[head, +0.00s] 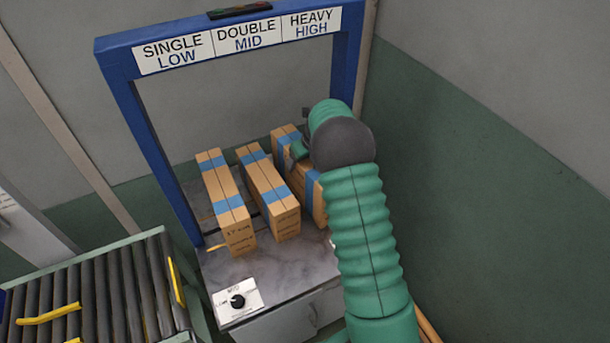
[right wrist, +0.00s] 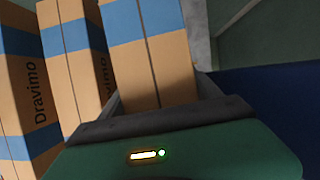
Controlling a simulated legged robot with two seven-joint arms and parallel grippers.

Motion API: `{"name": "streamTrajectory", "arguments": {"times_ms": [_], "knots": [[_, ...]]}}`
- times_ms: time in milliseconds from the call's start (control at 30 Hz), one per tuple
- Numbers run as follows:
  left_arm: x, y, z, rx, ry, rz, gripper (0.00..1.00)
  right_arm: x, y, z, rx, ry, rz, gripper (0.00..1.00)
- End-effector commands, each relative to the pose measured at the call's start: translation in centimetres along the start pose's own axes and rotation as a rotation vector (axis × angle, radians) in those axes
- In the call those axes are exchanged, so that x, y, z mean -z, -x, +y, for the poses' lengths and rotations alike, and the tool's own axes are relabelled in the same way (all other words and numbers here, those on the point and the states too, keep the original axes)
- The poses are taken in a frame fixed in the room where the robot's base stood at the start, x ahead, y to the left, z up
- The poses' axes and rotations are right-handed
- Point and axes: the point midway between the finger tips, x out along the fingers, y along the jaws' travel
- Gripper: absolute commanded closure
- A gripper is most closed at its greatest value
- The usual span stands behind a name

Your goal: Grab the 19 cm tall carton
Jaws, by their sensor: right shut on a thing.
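Three brown cartons with blue tape bands stand side by side on the grey worktop under the blue frame: a left carton (head: 226,200), a middle carton (head: 268,192) and a right carton (head: 284,139). Which one is 19 cm tall I cannot tell for sure. My right gripper (head: 299,150) is at the right carton, and my arm hides part of that carton. In the right wrist view the right carton (right wrist: 153,75) sits between the fingers of my right gripper (right wrist: 160,98), which is shut on it. The middle carton (right wrist: 76,70) and left carton (right wrist: 22,95) stand beside it. My left gripper is out of view.
The blue frame (head: 122,90) carries signs reading SINGLE LOW, DOUBLE MID and HEAVY HIGH. A roller conveyor (head: 95,290) with yellow pieces is at lower left. A wall (head: 480,150) closes the right side.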

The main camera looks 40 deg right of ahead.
Motion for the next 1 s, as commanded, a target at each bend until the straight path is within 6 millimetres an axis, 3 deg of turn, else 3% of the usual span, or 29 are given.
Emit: {"name": "streamTrajectory", "arguments": {"times_ms": [33,367,667,1000], "knots": [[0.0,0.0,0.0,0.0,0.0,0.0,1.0,0.0,0.0,0.0,0.0,0.0,0.0,0.57],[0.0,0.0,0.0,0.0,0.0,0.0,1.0,0.0,0.0,0.0,0.0,0.0,0.0,1.0],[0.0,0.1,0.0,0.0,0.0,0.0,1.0,-0.4,0.8,0.0,0.002,0.001,-0.004,1.0],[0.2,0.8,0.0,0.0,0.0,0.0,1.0,-3.3,7.6,0.1,0.003,0.003,-0.006,1.0]]}}
